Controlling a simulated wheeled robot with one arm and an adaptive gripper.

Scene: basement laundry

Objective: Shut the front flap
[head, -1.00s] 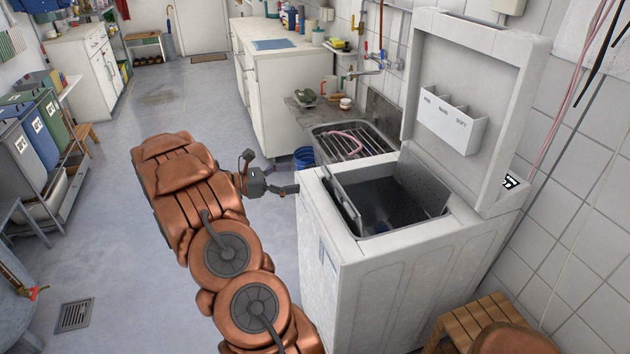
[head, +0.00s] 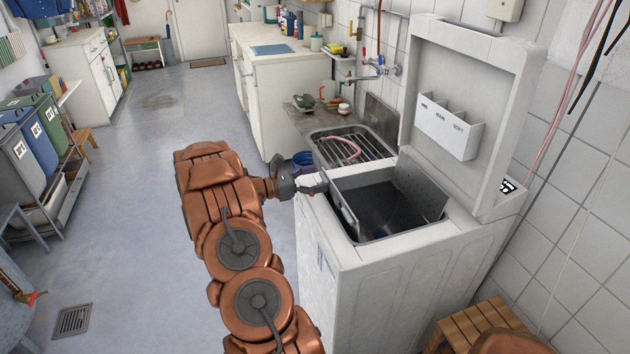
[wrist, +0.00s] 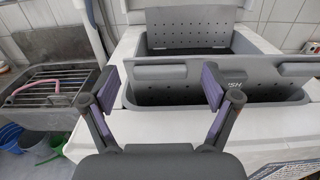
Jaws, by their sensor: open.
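The white top-loading washer (head: 380,285) stands with its lid (head: 470,100) raised. Inside its top opening is a grey drum. The front flap (head: 345,208) stands up, tilted, at the near-left side of the opening. In the wrist view the front flap (wrist: 160,73) spans ahead of my fingers, with partly hidden lettering on it. The rear flap (head: 420,187) also stands open; its perforated face shows in the wrist view (wrist: 190,36). My gripper (head: 320,188) is open and empty at the washer's left top edge, close to the front flap. The wrist view also shows my gripper (wrist: 161,84) with fingers spread; contact cannot be told.
A sink with a rack (head: 350,148) and pink hose stands behind the washer. A blue bucket (head: 303,160) is on the floor beside it. A wooden stool (head: 480,325) is at the washer's near right, by the tiled wall. The floor to the left is open.

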